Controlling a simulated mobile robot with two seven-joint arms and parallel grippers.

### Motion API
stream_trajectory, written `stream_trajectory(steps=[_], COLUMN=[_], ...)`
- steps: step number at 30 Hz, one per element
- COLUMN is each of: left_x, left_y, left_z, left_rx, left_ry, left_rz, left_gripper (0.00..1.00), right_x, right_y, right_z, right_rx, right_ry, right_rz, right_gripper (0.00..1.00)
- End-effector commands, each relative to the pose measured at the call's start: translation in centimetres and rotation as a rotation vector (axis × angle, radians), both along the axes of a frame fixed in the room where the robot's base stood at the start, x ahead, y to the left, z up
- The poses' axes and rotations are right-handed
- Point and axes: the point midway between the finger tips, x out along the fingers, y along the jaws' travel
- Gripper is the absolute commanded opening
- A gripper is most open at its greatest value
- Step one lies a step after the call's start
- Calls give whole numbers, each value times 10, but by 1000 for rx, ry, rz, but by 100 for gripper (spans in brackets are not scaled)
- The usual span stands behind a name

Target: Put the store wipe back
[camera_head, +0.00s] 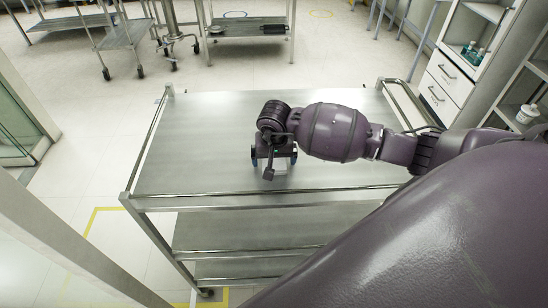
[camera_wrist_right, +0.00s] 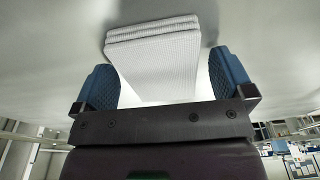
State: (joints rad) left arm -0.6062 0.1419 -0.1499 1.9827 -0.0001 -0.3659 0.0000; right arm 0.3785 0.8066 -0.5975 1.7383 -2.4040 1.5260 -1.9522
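The store wipe looks like a white, textured, folded stack (camera_wrist_right: 155,55) in the right wrist view. It also shows as a small pale patch (camera_head: 277,171) below my right gripper in the head view, mostly hidden by the gripper. My right gripper (camera_head: 274,160) is low over the metal cart top, pointing down. Its two blue fingers (camera_wrist_right: 163,85) are wide apart, one on each side of the wipe. A narrow gap shows between the wipe and the right-hand finger; contact at the left-hand finger is unclear. My left gripper is not in view.
The steel cart top (camera_head: 200,130) is otherwise bare, with raised rails at its left and right ends and shelves below. A white drawer cabinet (camera_head: 445,80) stands at the right. Another metal cart (camera_head: 240,28) stands at the back.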

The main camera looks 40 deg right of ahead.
Motion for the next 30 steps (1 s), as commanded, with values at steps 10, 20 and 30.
stream_trajectory(steps=[10, 20, 30], left_x=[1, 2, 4], left_y=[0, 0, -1], left_z=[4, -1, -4], left_rx=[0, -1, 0], left_ry=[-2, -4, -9], left_rz=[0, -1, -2], left_gripper=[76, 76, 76], right_x=[0, -6, -13], right_y=[0, 3, 8], right_z=[3, 52, 108], right_rx=[1, -3, 0], right_ry=[1, -4, -2], right_rz=[0, 3, 1], right_gripper=[99, 99, 99])
